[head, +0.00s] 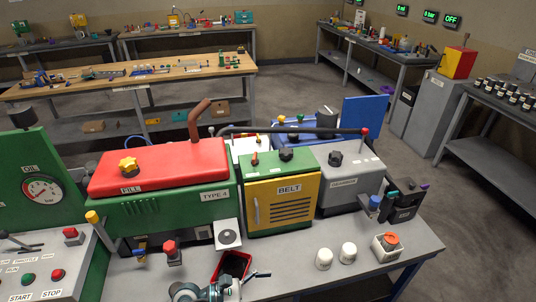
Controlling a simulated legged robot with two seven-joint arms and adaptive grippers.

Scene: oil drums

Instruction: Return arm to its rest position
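The near workbench (310,275) carries a green machine with a red lid (160,167), a yellow-fronted BELT box (282,202), a grey box (350,185) and two white cups (324,259). A START/STOP panel (40,270) is at left. The floor (440,195) at right is clear.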

